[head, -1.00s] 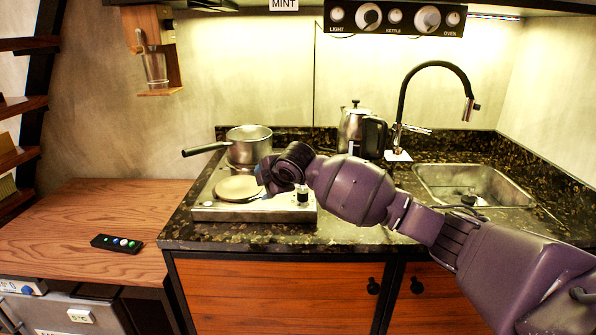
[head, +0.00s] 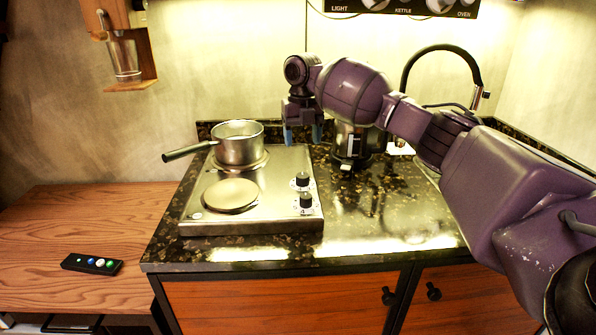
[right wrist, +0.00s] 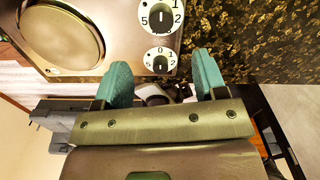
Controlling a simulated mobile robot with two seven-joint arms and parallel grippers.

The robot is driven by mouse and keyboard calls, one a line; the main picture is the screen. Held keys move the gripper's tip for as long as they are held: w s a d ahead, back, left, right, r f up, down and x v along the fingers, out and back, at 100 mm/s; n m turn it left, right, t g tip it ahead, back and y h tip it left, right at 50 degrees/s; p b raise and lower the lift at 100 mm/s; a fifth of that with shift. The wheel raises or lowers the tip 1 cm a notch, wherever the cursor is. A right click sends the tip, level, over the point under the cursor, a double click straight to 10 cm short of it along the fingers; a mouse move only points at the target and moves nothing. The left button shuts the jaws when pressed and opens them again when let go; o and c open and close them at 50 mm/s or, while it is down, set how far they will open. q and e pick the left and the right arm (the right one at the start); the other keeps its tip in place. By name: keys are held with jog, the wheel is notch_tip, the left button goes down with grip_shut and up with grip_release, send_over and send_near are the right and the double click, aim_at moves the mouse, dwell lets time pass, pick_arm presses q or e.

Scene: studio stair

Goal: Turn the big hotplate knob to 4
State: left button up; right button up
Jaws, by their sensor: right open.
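The steel hotplate (head: 262,222) stands on the dark counter with two black knobs on its right side. In the right wrist view the farther knob (right wrist: 160,17) has the bigger dial, with 5, 1 and 2 showing; its white mark looks vertical and the dial's top is cut off. The nearer, smaller knob (right wrist: 160,58) has 0 at its top. The big knob is the rear one in the head view (head: 302,180). My right gripper (head: 303,138) is open and empty, fingers down, held above the hotplate's right side, apart from the knobs. My left gripper is out of view.
A saucepan (head: 238,148) sits on the rear burner, its handle pointing left. The front burner (head: 230,195) is bare. A kettle (head: 352,148) stands behind my right arm. A small remote (head: 92,264) lies on the wooden surface (head: 60,225).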

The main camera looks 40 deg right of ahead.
aim_at(302, 175)
notch_tip(302, 175, down, 9)
jog(key=shift+s+f+b, duration=0.1)
jog(key=shift+f+b, duration=0.1)
jog(key=shift+b, duration=0.35)
jog(key=shift+f, duration=0.6)
